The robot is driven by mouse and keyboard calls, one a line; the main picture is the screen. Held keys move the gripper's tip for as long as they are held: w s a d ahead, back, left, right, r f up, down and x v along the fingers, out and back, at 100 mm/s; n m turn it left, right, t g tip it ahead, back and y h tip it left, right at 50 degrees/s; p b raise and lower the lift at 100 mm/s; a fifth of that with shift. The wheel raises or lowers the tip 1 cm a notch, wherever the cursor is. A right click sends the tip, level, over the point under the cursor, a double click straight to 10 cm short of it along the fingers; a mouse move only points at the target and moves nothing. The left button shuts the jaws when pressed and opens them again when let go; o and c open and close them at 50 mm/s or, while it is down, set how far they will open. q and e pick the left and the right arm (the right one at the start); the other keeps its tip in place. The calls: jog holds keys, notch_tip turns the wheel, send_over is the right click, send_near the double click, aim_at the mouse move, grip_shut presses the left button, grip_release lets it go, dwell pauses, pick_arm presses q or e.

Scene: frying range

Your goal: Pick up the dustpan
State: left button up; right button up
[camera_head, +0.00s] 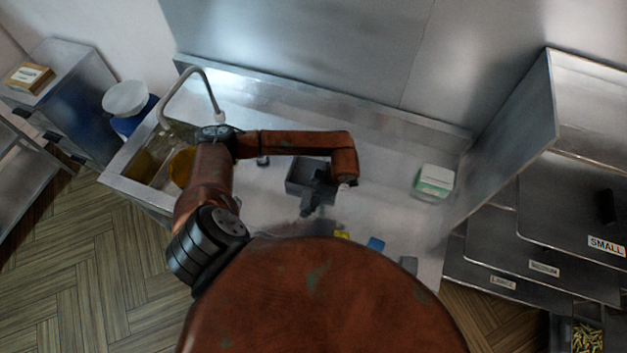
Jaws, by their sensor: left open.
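A dark grey, open-topped pan (296,187), which looks like the dustpan, lies on the steel counter near the middle of the view. My left arm comes in from the left, bends over the counter and ends in a dark gripper (312,203) at the pan's near right side. The gripper is open. It overlaps the pan in the picture, and I cannot tell whether it touches it. The fingers are small and dark, so the pan's handle is hard to make out. My right gripper is not in view.
The steel counter (390,160) holds a white and green box (433,181) at right and small blue (376,244) and yellow (342,234) items in front. A sink with a tall faucet (200,72) is at left. Labelled steel drawers (540,265) stand at right.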

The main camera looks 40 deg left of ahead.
aim_at(306, 197)
pick_arm(q)
jog(key=p+x, duration=0.1)
jog(key=x, duration=0.2)
jog(key=shift+a+f+p, duration=0.15)
jog(key=shift+a+p, duration=0.2)
jog(key=shift+p, duration=0.05)
jog(key=shift+a+f, duration=0.15)
jog(key=shift+f, duration=0.4)
jog(key=shift+c, duration=0.5)
jog(key=c, duration=1.2)
jog(key=shift+r, duration=0.1)
jog(key=shift+c, duration=0.2)
